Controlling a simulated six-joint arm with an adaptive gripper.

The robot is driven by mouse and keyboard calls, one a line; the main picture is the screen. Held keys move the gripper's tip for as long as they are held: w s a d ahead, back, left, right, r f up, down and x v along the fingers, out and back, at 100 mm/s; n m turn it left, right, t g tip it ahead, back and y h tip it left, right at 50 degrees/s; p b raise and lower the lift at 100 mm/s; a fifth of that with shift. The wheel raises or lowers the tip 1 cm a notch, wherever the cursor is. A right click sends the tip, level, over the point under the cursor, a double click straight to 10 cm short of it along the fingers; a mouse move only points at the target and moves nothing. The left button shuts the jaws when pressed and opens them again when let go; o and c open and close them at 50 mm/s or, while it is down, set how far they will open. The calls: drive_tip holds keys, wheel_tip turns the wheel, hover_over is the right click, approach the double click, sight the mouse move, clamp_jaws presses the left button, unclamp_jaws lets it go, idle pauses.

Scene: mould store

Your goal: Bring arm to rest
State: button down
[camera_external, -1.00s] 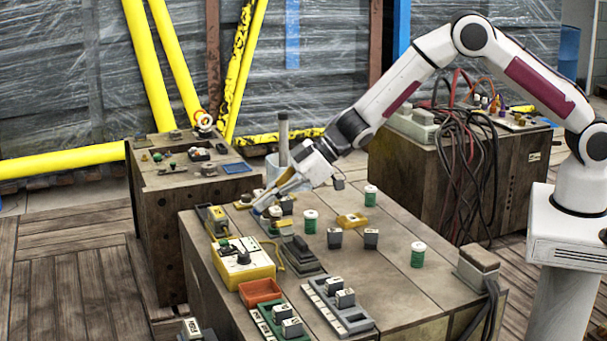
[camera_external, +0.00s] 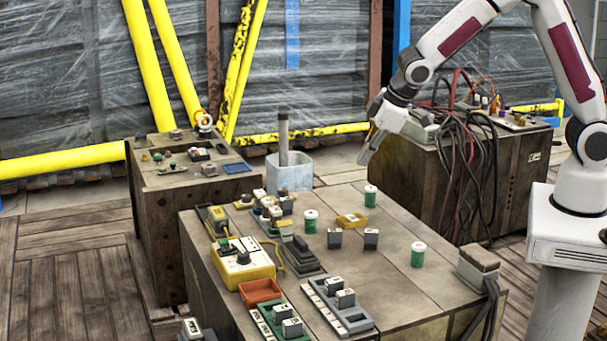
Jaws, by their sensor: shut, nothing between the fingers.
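My gripper (camera_external: 369,152) is shut and empty. It points down and slightly left, in the air above the back right part of the wooden work table (camera_external: 400,290). It is apart from everything on the table. My arm reaches in from the right, with its elbow out of the top of the picture.
On the table stand green-and-white jars (camera_external: 418,255), a yellow control box (camera_external: 243,262), an orange tray (camera_external: 261,291), a grey rack (camera_external: 340,308) and small blocks (camera_external: 371,239). A bin with a post (camera_external: 290,172) stands behind. Cables (camera_external: 462,160) hang over the right-hand crate.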

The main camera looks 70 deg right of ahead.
drive_tip(key=s+d+r+m, duration=0.1)
drive_tip(key=s+r, duration=0.4)
drive_tip(key=s, duration=0.6)
drive_tip(key=s+d+r+m, duration=0.2)
drive_tip(key=s+r, duration=0.3)
drive_tip(key=s, duration=0.6)
drive_tip(key=s+d+r+m+y, duration=0.1)
drive_tip(key=s+d+r, duration=0.2)
drive_tip(key=s, duration=0.8)
wheel_tip(320, 180, up, 3)
drive_tip(key=shift+d+f+m, duration=0.1)
drive_tip(key=shift+d+m, duration=0.2)
drive_tip(key=shift+d, duration=0.1)
idle(0.7)
